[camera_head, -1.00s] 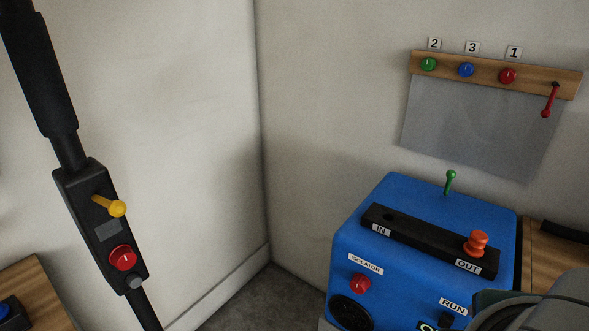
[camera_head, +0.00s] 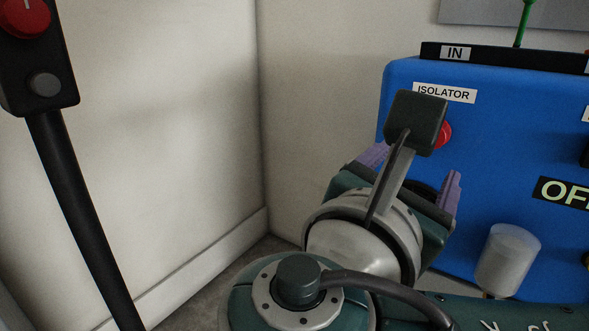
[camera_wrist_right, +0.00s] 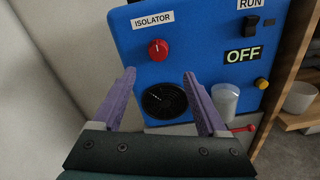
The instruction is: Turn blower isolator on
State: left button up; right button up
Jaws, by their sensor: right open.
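The blue blower box (camera_head: 500,180) fills the right of the head view. Its red isolator knob (camera_head: 445,134) sits under the ISOLATOR label and is partly hidden behind my right wrist. In the right wrist view the whole red knob (camera_wrist_right: 158,50) shows, with a white mark on its upper part. My right gripper (camera_head: 415,170) is open, its purple fingers apart and pointing at the box front. In the wrist view its fingertips (camera_wrist_right: 159,72) spread below and to either side of the knob, not touching it. My left gripper is not in view.
A round black vent (camera_wrist_right: 164,101) is below the knob. A translucent cup (camera_head: 508,258) stands in front of the box. An OFF sign (camera_wrist_right: 243,56) and black RUN switch (camera_wrist_right: 251,24) are to the right. A dark pole with a red knob (camera_head: 22,15) stands at left.

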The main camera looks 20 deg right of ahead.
pick_arm(q)
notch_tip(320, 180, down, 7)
jog(key=b, duration=0.6)
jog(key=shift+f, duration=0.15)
pick_arm(e)
jog(key=x, duration=1)
jog(key=shift+w, duration=0.1)
jog(key=shift+c, duration=0.3)
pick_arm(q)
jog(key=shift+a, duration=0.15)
pick_arm(e)
grip_shut()
